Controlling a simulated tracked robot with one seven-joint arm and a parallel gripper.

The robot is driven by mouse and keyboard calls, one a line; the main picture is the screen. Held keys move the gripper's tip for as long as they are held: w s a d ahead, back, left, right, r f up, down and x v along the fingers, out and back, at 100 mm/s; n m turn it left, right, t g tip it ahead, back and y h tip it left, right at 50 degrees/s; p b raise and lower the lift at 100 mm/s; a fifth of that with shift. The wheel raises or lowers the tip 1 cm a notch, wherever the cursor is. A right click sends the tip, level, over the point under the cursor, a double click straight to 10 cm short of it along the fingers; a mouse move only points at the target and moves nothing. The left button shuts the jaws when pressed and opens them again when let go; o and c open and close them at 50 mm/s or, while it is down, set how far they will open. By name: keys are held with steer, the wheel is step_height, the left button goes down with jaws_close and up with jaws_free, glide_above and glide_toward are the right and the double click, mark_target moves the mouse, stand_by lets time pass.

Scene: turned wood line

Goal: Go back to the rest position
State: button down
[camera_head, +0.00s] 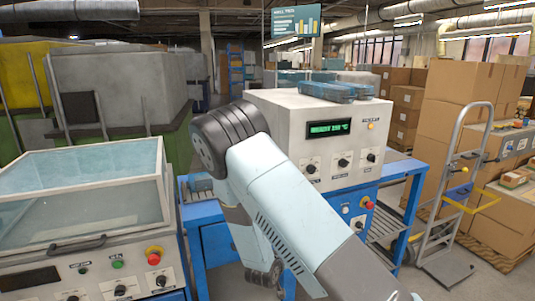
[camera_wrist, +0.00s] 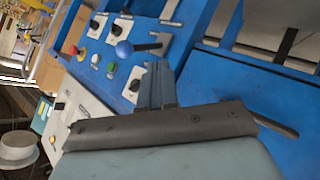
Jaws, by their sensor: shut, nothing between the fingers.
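My gripper (camera_wrist: 157,84) shows in the wrist view with its grey fingers together and nothing between them. I cannot tell whether the fingertips touch the panel. In the head view my pale arm rises from the lower right, bends at a dark joint and runs down in front of the blue bench (camera_head: 215,240). The fingers are not clearly visible there, with the arm in front.
A white control box (camera_head: 290,115) with a green display stands behind my arm. A glass-lidded machine (camera_head: 85,190) is at the left. A hand truck (camera_head: 455,190) and stacked cardboard boxes (camera_head: 460,95) are at the right. Some floor shows between bench and hand truck.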

step_height(320, 180, up, 16)
steer(key=f+m+g+y, duration=0.1)
steer(key=m+g+y, duration=0.1)
steer(key=y, duration=0.3)
steer(key=s+d+r+g+y, duration=0.1)
steer(key=s+d+r+y, duration=0.15)
steer(key=r, duration=0.55)
steer(key=s+d+r+y, duration=0.1)
steer(key=s+r, duration=0.3)
steer(key=r, duration=0.3)
steer(key=s+d+r+h, duration=0.1)
steer(key=s+d+r, duration=0.3)
steer(key=s, duration=0.4)
steer(key=s+d+r+g+h, duration=0.1)
steer(key=s+d+r, duration=0.4)
steer(key=s, duration=0.3)
steer(key=s+d+r+h, duration=0.1)
steer(key=s+d+r, duration=0.3)
steer(key=s, duration=0.5)
steer(key=shift+d+r+m+g, duration=0.2)
steer(key=shift+m+g, duration=0.1)
steer(key=shift+m, duration=0.1)
